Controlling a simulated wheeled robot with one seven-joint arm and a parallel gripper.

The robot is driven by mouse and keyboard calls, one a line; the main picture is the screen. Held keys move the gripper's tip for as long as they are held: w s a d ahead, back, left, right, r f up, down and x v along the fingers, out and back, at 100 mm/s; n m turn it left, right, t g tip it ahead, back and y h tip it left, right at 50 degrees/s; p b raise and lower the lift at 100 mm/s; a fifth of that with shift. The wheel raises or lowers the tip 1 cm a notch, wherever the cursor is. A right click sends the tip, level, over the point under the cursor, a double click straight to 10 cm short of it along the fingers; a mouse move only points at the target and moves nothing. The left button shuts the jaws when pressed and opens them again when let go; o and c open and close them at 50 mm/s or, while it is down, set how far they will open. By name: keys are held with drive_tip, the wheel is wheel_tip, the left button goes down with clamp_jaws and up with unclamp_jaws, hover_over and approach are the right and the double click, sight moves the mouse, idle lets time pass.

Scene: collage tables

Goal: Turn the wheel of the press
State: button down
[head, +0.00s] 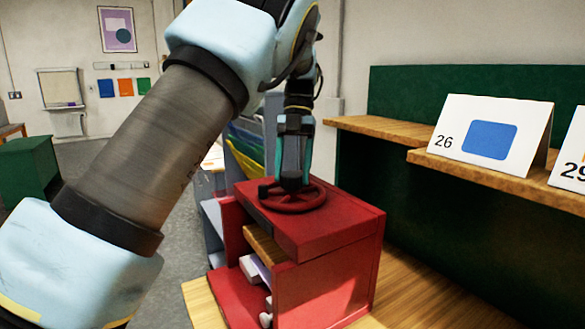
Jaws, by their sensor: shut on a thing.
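The red press (332,275) stands on a wooden table in the middle of the head view. Its dark red wheel (310,200) lies flat on the top of the press. My gripper (291,185) points straight down at the wheel from above and is shut on it. The fingertips are small in this view, and my gripper hides part of the wheel's far side. The front of the press is open and shows a wooden plate (262,246) inside, with pale items below it.
My arm crosses the left and upper middle of the view. A wooden shelf (490,180) at the right bears a card marked 26 (492,133) and a card marked 29 (572,165). Coloured upright sheets stand behind the press. The wooden table (420,300) is bare at right.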

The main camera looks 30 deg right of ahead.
idle(0.4)
drive_tip(key=shift+c, duration=0.5)
unclamp_jaws()
drive_tip(key=v, duration=0.7)
drive_tip(key=shift+r+b, duration=0.25)
drive_tip(key=shift+b, duration=0.1)
drive_tip(key=shift+w, duration=0.15)
